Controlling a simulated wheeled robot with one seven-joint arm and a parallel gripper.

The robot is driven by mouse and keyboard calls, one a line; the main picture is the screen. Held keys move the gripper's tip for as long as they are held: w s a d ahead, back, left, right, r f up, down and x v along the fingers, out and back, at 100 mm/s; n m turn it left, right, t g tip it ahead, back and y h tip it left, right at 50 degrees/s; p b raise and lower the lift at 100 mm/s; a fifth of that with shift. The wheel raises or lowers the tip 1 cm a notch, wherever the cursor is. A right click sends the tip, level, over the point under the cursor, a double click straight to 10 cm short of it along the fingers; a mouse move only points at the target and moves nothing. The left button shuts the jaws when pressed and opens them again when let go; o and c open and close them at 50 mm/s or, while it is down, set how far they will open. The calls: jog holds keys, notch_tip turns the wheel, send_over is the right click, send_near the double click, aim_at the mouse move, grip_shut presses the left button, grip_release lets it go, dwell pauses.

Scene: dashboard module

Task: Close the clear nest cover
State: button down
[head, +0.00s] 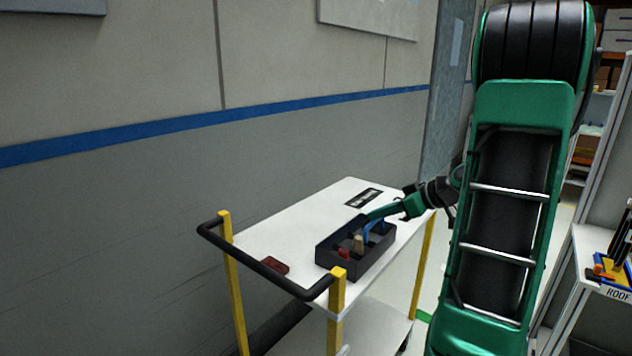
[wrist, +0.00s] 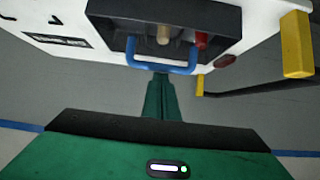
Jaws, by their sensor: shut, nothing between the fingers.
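A black compartment box (head: 340,262) stands on the white top of a cart. A blue U-shaped handle (head: 368,230) shows at the box, and in the wrist view it (wrist: 150,65) spans part of the box's near side. No clear cover can be made out in either view. My gripper (head: 370,216) reaches in from the right, close to the blue handle. In the wrist view its green fingers (wrist: 161,80) are together and end just by the handle's bar. I cannot tell whether they touch it. The gripper is shut and empty.
A beige peg (head: 358,243) and a red piece (head: 343,252) sit in the box. A dark red block (head: 274,265) lies on the cart top (head: 310,220), left of the box. A black push bar (head: 262,268) on yellow posts edges the cart. A wall stands behind.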

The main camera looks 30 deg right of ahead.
jog(key=shift+s+d+f, duration=0.1)
jog(key=shift+s+f, duration=0.25)
jog(key=shift+f, duration=0.3)
jog(key=shift+s+d+f, duration=0.1)
jog(key=shift+s+f, duration=0.3)
jog(key=shift+f, duration=0.2)
jog(key=shift+s+d+f, duration=0.1)
jog(key=shift+s+f, duration=0.25)
jog(key=shift+f, duration=0.3)
jog(key=r, duration=0.2)
jog(key=w+r, duration=0.1)
jog(key=r, duration=0.3)
jog(key=shift+w+a, duration=0.2)
jog(key=shift+w, duration=0.2)
jog(key=s+d+f, duration=0.1)
jog(key=s+d, duration=0.2)
jog(key=s, duration=0.6)
jog(key=shift+f, duration=0.2)
